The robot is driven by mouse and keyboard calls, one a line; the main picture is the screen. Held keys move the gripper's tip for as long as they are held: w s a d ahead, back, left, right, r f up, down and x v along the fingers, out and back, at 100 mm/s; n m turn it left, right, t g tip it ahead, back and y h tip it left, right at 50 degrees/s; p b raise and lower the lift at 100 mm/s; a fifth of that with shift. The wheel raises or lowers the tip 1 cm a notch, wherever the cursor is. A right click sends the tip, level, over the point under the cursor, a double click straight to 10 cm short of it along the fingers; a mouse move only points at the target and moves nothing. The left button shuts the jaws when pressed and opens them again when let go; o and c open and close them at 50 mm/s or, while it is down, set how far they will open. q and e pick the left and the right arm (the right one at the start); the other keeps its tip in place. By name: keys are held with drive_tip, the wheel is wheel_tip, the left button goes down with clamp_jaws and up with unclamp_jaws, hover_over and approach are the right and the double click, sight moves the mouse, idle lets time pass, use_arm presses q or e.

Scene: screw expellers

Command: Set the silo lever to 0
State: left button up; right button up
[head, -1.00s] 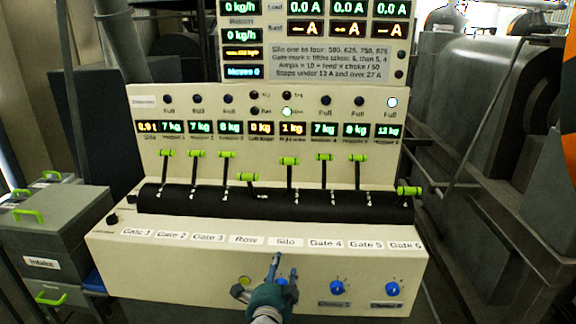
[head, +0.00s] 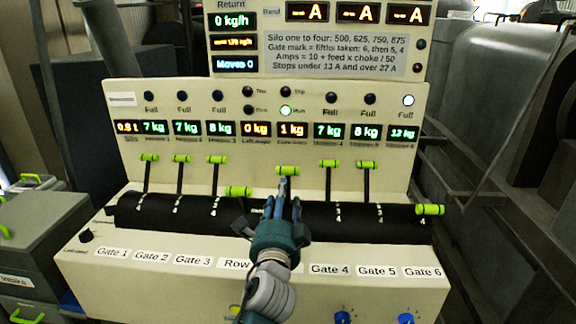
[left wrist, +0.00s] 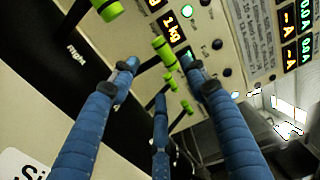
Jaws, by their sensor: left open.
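The silo lever, with a lime-green crossbar handle (head: 287,170), stands raised in the middle of the panel's black drum (head: 160,212). Its label is hidden behind my left arm. My left gripper (head: 284,197) is open, its blue fingers pointing up just below the handle and covering the lever's stem. In the left wrist view, the left gripper (left wrist: 158,72) has its fingers spread, and a green handle (left wrist: 164,52), seemingly the silo lever's, shows between their tips. Whether they touch it I cannot tell. My right gripper is not in view.
The Row lever (head: 238,191) sits low, just left of my gripper. The Gate 4 lever (head: 328,163) stands raised to the right. The Gate 6 lever (head: 430,210) is low at the far right. Blue knobs (head: 342,317) sit on the lower front. Grey drawers (head: 40,235) stand at left.

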sight(286, 175)
use_arm(q)
drive_tip(key=w, duration=0.4)
drive_tip(key=w+r, duration=0.1)
drive_tip(key=w, duration=0.1)
drive_tip(key=shift+w, duration=0.4)
drive_tip(key=w, duration=0.2)
drive_tip(key=shift+w+f, duration=0.1)
drive_tip(key=shift+w, duration=0.85)
clamp_jaws()
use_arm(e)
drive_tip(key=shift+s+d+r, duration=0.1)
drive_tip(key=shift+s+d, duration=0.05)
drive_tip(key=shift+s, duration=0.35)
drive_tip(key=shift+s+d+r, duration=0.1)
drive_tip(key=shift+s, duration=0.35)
